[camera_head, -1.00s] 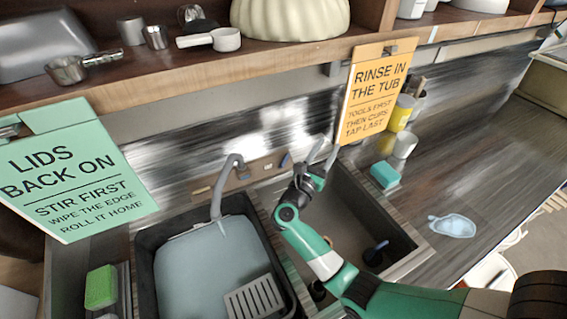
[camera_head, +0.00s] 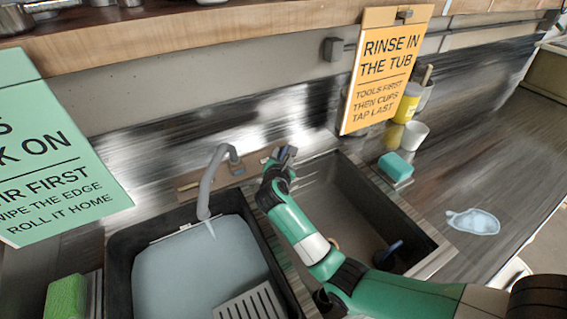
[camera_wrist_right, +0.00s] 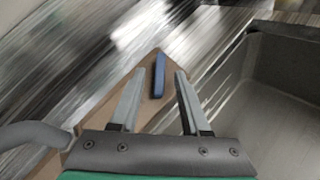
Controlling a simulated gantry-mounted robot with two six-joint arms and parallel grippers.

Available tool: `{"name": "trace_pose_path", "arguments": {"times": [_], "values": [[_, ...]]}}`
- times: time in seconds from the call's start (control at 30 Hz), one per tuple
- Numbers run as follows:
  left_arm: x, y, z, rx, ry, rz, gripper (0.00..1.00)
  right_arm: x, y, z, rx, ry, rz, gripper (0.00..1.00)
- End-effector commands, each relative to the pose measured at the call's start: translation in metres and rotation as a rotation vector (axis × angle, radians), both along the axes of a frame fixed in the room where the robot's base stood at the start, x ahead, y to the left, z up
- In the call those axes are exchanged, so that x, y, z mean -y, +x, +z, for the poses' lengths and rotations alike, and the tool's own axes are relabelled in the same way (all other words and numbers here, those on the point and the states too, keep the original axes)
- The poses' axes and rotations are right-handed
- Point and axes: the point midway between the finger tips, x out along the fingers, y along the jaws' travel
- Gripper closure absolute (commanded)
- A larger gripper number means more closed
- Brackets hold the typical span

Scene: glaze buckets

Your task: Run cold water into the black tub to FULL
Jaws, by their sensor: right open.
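The black tub (camera_head: 118,268) stands in the left of the head view, holding pale blue-grey water (camera_head: 190,262) with its surface below the rim. The grey tap spout (camera_head: 208,185) arches over its back edge. A short pale streak shows below the spout; I cannot tell if it is running water. My right gripper (camera_head: 284,154) is at the wooden tap board behind the basins. In the right wrist view its fingers (camera_wrist_right: 153,100) are open, with the blue tap lever (camera_wrist_right: 159,75) beyond and between their tips, apparently untouched. My left gripper is out of view.
An orange sign (camera_head: 385,70) hangs above. A slotted grey rack (camera_head: 250,305) sits at the tub's front.

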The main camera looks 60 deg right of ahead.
Motion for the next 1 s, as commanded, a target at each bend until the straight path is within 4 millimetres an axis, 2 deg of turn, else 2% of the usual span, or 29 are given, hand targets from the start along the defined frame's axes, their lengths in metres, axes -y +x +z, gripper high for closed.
{"name": "trace_pose_path", "arguments": {"times": [0.03,0.1,0.23,0.47,0.73,1.0], "values": [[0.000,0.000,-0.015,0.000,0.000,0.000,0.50,0.007,0.003,-0.010,0.001,0.001,-0.003,0.54],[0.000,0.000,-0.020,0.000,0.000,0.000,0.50,0.014,0.006,-0.010,0.000,-0.001,-0.001,0.54],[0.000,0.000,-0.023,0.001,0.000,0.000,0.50,0.021,0.008,-0.009,0.000,0.000,0.000,0.54],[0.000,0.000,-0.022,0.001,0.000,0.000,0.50,0.022,0.009,-0.007,-0.001,0.000,0.000,0.54],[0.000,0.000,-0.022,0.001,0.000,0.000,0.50,0.022,0.008,-0.008,-0.001,0.000,0.000,1.00],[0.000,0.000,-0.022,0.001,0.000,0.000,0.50,0.022,0.008,-0.008,-0.001,0.000,0.000,1.00]]}}
